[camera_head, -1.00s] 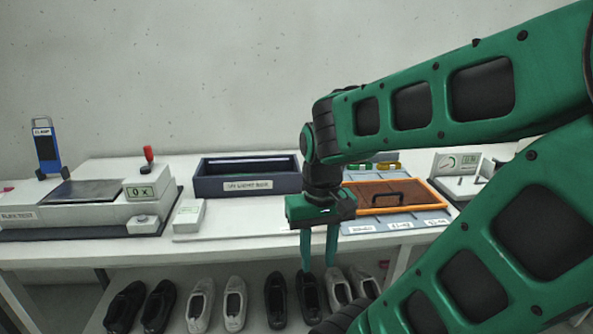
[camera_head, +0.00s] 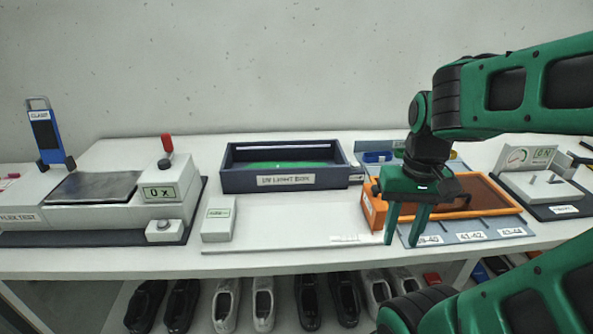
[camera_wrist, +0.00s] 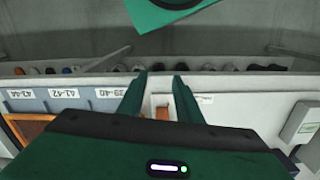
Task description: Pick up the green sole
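My gripper (camera_head: 402,243) points down with its two fingers apart and nothing between them, in front of the orange-framed tray. The wrist view shows the same open, empty fingers (camera_wrist: 160,82). I cannot make out a clear sole shape. A flat green patch (camera_head: 292,164) shows inside the dark blue UV light box (camera_head: 290,181), left of my gripper; I cannot tell whether it is a sole or the box floor. Small coloured pieces, one of them blue (camera_head: 377,157), sit behind the tray, partly hidden by my arm.
The orange tray (camera_head: 512,206) stands on a blue-grey mat with size labels (camera_head: 471,236). A flex tester (camera_head: 110,205) is at left, a gauge device (camera_head: 540,188) at right. Shoes (camera_head: 263,303) line the shelf below. The white table (camera_head: 300,222) before the light box is mostly clear.

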